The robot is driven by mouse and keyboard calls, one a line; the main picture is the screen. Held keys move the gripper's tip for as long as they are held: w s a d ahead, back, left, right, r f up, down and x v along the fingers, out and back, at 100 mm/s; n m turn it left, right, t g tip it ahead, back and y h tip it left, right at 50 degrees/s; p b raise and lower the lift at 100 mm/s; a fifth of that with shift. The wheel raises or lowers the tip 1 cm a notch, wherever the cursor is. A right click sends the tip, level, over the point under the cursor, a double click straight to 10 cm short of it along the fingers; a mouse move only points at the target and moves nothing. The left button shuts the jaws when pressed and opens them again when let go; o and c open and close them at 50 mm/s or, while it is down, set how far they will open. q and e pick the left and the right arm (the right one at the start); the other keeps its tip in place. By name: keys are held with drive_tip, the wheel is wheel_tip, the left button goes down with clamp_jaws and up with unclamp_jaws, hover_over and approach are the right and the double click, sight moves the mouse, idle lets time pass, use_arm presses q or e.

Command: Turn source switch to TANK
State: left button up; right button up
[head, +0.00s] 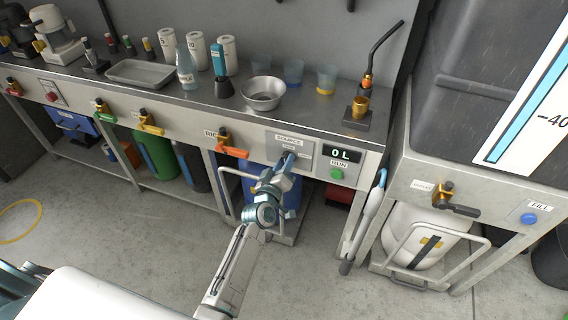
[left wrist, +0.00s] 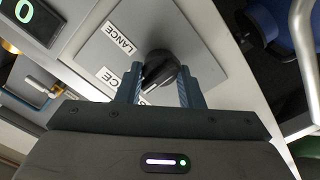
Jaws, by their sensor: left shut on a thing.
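The source switch (left wrist: 160,70) is a dark rotary knob on a grey plate, seen in the left wrist view. A label reading LANCE (left wrist: 118,38) lies beside it, and another label is partly hidden by a finger. In the head view the plate marked SOURCE (head: 289,140) is on the bench front, with the knob mostly hidden by my gripper. My left gripper (head: 287,160) reaches the plate, and its fingers (left wrist: 160,88) are shut on the knob, one on each side. My right gripper is not in view.
A display reading 0 L (head: 341,154) and a green RUN button (head: 337,174) are right of the plate. An orange-handled valve (head: 230,151) is to its left. A blue-grey wand (head: 368,215) hangs at the bench's right end. A steel bowl (head: 263,92) stands above.

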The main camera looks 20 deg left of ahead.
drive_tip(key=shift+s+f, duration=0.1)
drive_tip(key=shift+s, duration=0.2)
use_arm(q)
drive_tip(key=o, duration=1)
drive_tip(key=shift+c, duration=0.2)
drive_tip(key=s+b, duration=0.1)
drive_tip(key=s, duration=1)
drive_tip(key=shift+a+b, duration=0.25)
drive_tip(key=shift+b, duration=0.15)
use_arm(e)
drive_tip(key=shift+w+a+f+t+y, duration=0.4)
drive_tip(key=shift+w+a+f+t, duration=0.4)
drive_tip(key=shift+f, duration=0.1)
use_arm(q)
drive_tip(key=shift+w, duration=0.1)
